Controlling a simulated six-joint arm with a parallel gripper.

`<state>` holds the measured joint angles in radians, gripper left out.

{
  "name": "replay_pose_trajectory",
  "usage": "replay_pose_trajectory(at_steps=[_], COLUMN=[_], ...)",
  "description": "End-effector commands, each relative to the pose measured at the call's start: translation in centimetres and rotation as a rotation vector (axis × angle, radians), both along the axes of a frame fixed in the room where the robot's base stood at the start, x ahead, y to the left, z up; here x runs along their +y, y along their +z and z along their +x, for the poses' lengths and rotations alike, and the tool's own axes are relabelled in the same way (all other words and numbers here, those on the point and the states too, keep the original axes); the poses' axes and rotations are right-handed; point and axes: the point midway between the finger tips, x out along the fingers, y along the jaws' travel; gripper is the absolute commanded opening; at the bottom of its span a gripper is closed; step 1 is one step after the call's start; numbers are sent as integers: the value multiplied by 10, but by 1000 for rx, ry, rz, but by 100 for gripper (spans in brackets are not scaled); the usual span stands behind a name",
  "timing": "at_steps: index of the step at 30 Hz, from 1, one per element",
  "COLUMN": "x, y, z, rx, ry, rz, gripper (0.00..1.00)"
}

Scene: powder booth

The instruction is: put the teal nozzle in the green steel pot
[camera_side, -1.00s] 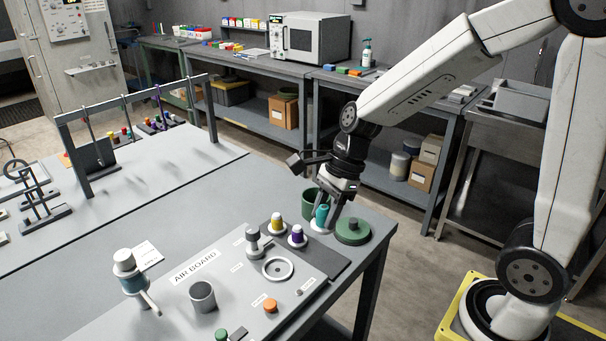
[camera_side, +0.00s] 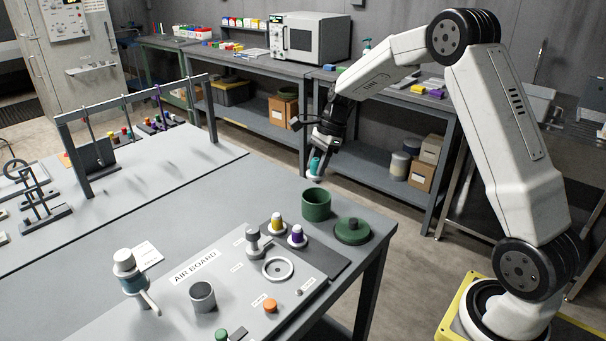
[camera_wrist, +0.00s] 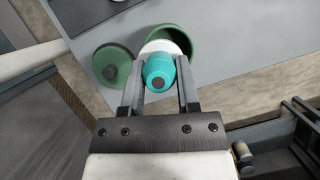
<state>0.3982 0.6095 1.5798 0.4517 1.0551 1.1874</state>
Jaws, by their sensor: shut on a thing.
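The teal nozzle (camera_side: 315,165) has a teal body and a white flange at its lower end. My gripper (camera_side: 316,160) is shut on it and holds it in the air, above the table's far edge in the side view. The wrist view shows the nozzle (camera_wrist: 159,72) between my two fingers (camera_wrist: 160,88). The green steel pot (camera_side: 316,206) stands open on the table, below the nozzle in the side view. In the wrist view the pot (camera_wrist: 181,36) is partly hidden behind the nozzle and its flange.
A round green lid with a knob (camera_side: 351,231) lies right of the pot; it also shows in the wrist view (camera_wrist: 112,64). Yellow (camera_side: 277,224) and purple (camera_side: 297,235) nozzles stand in front of the pot. The air board (camera_side: 232,268) holds a grey ring and cups.

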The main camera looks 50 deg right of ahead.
Motion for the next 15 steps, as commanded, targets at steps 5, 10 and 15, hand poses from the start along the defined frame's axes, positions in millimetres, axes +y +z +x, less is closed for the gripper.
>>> replay_pose_trajectory(at_steps=[5, 10, 15], x=[-11, -11, -11], y=[-3, -3, -6], z=[4, 5, 5], rx=[0, -1, 1], ry=[-1, 0, -1], rz=[-1, -1, -1], gripper=[0, 0, 0])
